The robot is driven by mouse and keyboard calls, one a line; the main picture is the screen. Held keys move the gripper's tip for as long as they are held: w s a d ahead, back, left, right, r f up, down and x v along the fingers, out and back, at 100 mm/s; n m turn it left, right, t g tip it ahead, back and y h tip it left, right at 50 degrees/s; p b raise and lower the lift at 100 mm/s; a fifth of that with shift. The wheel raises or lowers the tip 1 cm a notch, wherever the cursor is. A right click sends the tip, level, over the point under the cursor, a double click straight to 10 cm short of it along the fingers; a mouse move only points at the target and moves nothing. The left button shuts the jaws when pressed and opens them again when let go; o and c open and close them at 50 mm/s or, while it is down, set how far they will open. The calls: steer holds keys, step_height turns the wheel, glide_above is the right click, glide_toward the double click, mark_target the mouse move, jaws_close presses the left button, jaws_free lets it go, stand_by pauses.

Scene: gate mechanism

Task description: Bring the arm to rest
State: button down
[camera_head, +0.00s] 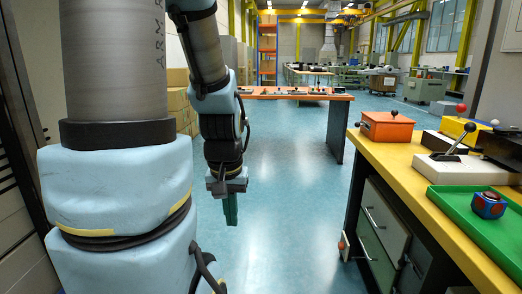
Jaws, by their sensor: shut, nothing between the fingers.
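My arm hangs down on the left side of the head view, its links wrapped in light blue covers. My gripper (230,208) points down at the end of the arm, above the floor and to the left of the workbench. Its green fingers are shut together and hold nothing. It touches nothing that I can see.
A workbench with a yellow top (408,176) stands at the right. It bears an orange box (387,127), a lever device (458,168) and a green tray (470,218) holding a small blue and red block (488,206). An orange table (290,93) stands farther back. The blue floor (290,180) between is clear.

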step_height(320, 180, up, 14)
steer(key=p, duration=1.1)
steer(key=shift+p, duration=0.3)
steer(key=shift+d, duration=0.15)
